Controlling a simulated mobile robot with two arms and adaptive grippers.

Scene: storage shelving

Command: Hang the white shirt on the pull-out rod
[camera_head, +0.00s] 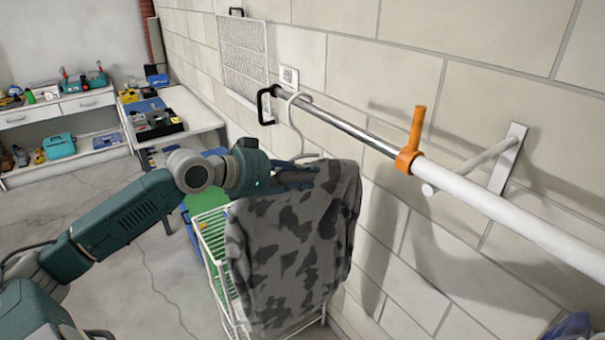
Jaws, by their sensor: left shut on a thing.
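A garment (290,250) with a grey and dark camouflage pattern hangs beside the wall; I see no plainly white shirt. A pale hanger hook (291,112) rises above it to the thin chrome pull-out rod (345,125). The hook's top overlaps the rod near its black end handle (266,105); I cannot tell whether it rests over the rod. My left gripper (297,176) is shut at the garment's top, on the hanger; the cloth partly hides its fingers. My right gripper is not in view.
An orange clamp (409,155) joins the chrome rod to a thicker white tube (520,225) on a wall bracket (507,160). A white wire rack (215,250) stands behind the garment. A workbench (188,108) and low shelves (62,110) hold tools. Floor at left is clear.

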